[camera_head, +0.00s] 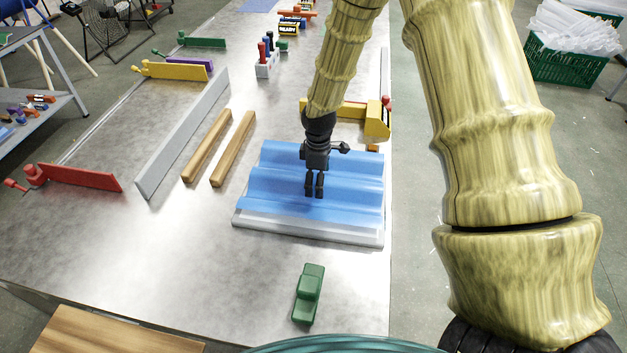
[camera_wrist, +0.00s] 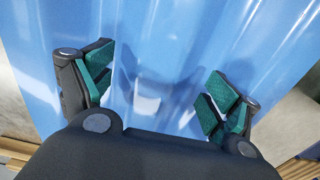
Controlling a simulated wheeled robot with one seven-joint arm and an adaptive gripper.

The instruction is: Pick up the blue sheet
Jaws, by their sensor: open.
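The blue sheet (camera_head: 280,182) is corrugated and lies on top of a stack of grey-white sheets (camera_head: 300,233) near the table's right edge. My gripper (camera_head: 315,192) is over the middle of the blue sheet, pointing down. In the wrist view the blue sheet (camera_wrist: 165,50) fills most of the picture beyond the fingers. My gripper (camera_wrist: 160,98) is open there, with its green-padded fingers wide apart and nothing between them. Whether the fingertips touch the sheet I cannot tell.
Two wooden bars (camera_head: 232,150) and a long grey rail (camera_head: 183,135) lie left of the stack. A yellow clamp (camera_head: 376,118) stands behind it. A green block (camera_head: 308,294) lies in front. A red clamp (camera_head: 80,177) is at the left edge. Bare tabletop (camera_head: 150,250) lies front left.

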